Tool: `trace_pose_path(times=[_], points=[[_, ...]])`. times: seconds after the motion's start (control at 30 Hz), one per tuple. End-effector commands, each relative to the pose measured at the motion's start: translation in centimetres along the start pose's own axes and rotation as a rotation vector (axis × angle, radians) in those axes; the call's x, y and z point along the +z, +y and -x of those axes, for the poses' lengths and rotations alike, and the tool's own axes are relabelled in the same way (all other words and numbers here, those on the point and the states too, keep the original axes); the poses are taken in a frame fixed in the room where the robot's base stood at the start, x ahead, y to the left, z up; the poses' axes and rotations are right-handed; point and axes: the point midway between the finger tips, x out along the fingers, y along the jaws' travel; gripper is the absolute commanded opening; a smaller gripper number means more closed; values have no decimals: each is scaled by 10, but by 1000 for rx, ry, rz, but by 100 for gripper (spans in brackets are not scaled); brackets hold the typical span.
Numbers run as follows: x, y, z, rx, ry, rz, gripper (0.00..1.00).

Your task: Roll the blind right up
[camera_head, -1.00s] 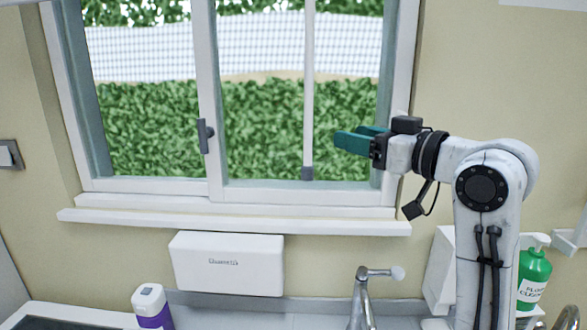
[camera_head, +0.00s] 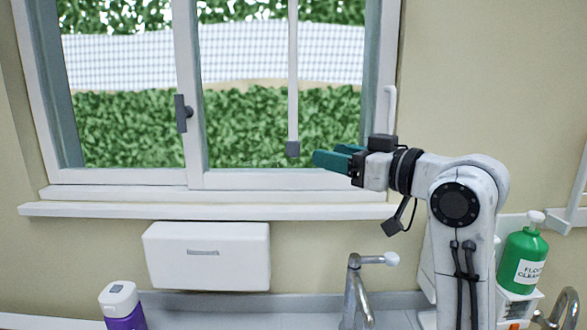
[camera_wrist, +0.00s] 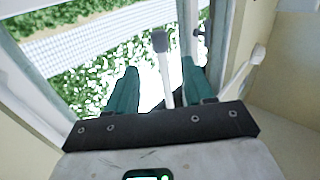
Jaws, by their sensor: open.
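No blind cloth shows in the views; it may be above the picture. A thin white wand (camera_head: 293,80) with a grey end (camera_head: 292,148) hangs in front of the right window pane. My gripper (camera_head: 326,157) is open, its teal fingers pointing left, just right of and slightly below the grey end. In the wrist view my gripper (camera_wrist: 160,68) is open and empty, and a white rod with a grey end (camera_wrist: 160,41) appears between the fingers. How far it lies beyond them, I cannot tell.
The window sill (camera_head: 200,211) runs below my gripper. A white lever (camera_head: 388,110) sits on the right frame, a grey latch (camera_head: 182,113) on the middle frame. Below are a white dispenser (camera_head: 207,256), a tap (camera_head: 355,295), a purple-and-white bottle (camera_head: 122,305) and a green bottle (camera_head: 525,258).

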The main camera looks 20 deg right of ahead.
Motion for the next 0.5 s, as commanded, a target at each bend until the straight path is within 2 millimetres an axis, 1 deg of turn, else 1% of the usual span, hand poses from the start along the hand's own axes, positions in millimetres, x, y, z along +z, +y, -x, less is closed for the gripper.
trace_pose_path(times=[0.03, 0.17, 0.27, 0.5], points=[[7, 0, 0, 0, 0, 0, 53], [6, -1, -6, -2, 1, 0, 53], [5, -1, -18, -3, -1, -2, 53], [4, -1, -62, -2, -3, -2, 53]])
